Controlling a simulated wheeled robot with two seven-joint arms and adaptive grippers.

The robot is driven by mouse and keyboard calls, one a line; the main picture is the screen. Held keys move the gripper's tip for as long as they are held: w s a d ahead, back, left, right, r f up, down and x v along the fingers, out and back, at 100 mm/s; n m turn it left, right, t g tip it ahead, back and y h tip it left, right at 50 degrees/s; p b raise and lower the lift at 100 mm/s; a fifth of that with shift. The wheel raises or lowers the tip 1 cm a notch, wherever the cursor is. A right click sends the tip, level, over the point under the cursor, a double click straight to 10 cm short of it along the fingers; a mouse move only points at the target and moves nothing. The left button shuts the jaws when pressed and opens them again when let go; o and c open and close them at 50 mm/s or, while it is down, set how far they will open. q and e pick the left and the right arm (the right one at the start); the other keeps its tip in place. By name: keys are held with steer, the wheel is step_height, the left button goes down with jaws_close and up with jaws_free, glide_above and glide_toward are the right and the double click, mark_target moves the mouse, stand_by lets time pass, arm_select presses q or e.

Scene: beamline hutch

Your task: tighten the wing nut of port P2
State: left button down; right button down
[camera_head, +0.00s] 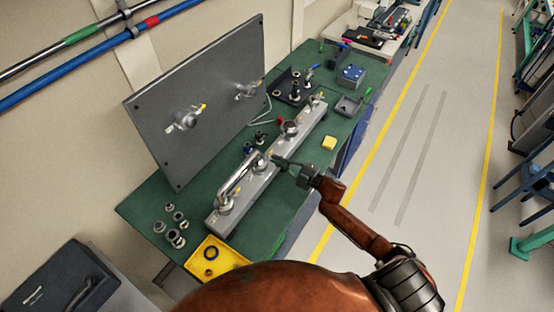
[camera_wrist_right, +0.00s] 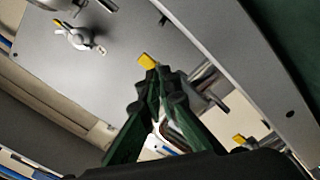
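The grey manifold bar (camera_head: 262,182) lies along the green bench and carries several ports with clamps. My right gripper (camera_head: 279,161) reaches in from the right at a port near the bar's middle, beside a bent metal pipe (camera_head: 238,176). In the right wrist view, the fingertips of the right gripper (camera_wrist_right: 158,82) are close together right at a yellow wing nut (camera_wrist_right: 148,61). I cannot tell whether they press on it. Part of the clamp is hidden behind the fingers. No port label is readable, so I cannot confirm which is P2. My left gripper is not in view.
An upright grey panel (camera_head: 160,100) with two clamped ports stands behind the bar. A yellow tray (camera_head: 230,257) and loose metal rings (camera_head: 172,225) lie at the near end. A yellow block (camera_head: 329,143), a grey tray (camera_head: 347,106) and a blue box (camera_head: 351,74) sit to the right.

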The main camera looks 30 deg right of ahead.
steer(key=shift+d+f, duration=0.15)
stand_by(0.4)
steer(key=c, duration=2.5)
jaws_free()
steer(key=shift+s, duration=0.1)
steer(key=v, duration=1.2)
